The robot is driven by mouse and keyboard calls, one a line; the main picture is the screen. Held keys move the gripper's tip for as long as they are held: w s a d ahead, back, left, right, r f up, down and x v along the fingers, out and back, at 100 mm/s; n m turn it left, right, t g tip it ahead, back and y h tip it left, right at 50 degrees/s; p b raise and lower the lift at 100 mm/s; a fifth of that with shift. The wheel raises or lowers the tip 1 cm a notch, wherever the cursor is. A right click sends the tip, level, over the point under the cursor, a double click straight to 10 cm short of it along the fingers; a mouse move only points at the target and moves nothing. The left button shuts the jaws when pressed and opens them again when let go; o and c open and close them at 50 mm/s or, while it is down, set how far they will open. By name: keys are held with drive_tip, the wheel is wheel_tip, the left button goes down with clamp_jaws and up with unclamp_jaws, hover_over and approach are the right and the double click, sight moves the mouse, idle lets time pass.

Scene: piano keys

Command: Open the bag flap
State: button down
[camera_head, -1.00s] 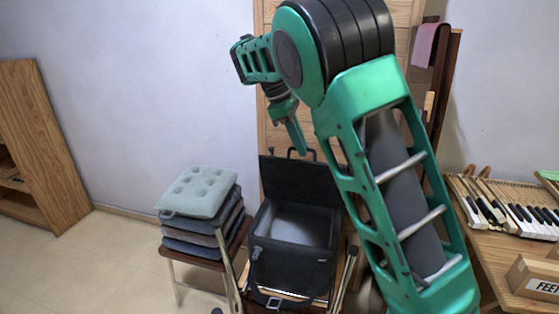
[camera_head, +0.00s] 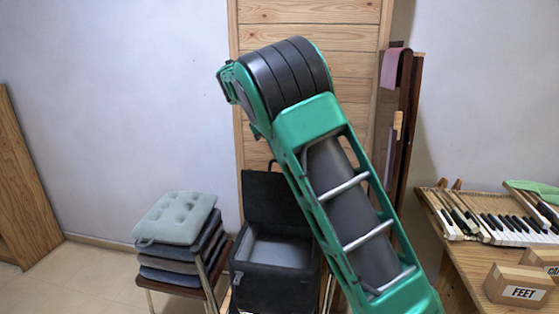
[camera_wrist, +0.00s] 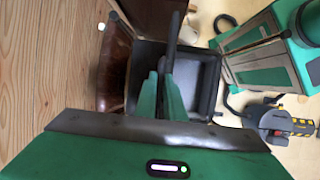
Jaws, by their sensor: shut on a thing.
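The black bag (camera_head: 275,289) sits on a chair in the head view. The bag's open inside also shows in the wrist view (camera_wrist: 207,80). In the head view my gripper is hidden behind my arm.
A chair with a stack of cushions (camera_head: 176,217) stands left of the bag. A wooden panel (camera_head: 308,22) is behind it. Floor at the left is clear.

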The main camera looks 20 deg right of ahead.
drive_tip(key=c, duration=1.8)
unclamp_jaws()
drive_tip(key=shift+c, duration=0.2)
drive_tip(key=shift+r, duration=0.1)
drive_tip(key=v, duration=1)
drive_tip(key=shift+r, duration=0.25)
drive_tip(key=shift+a, duration=0.15)
drive_tip(key=s+d+f+m+y, duration=0.2)
drive_tip(key=s+d+f+m, duration=0.15)
drive_tip(key=s+d, duration=0.55)
drive_tip(key=s+d+f+m+y, duration=0.25)
drive_tip(key=s+d+m, duration=0.35)
drive_tip(key=s, duration=0.4)
drive_tip(key=s+a+f+m, duration=0.2)
drive_tip(key=s+f+m, duration=0.2)
drive_tip(key=s, duration=0.9)
drive_tip(key=s+a+f+m+t, duration=0.1)
drive_tip(key=s+f+m, duration=0.3)
drive_tip(key=s+f, duration=0.5)
drive_tip(key=s+a, duration=0.1)
drive_tip(key=s, duration=0.3)
drive_tip(key=shift+s+t, duration=0.2)
drive_tip(key=shift+t, duration=0.1)
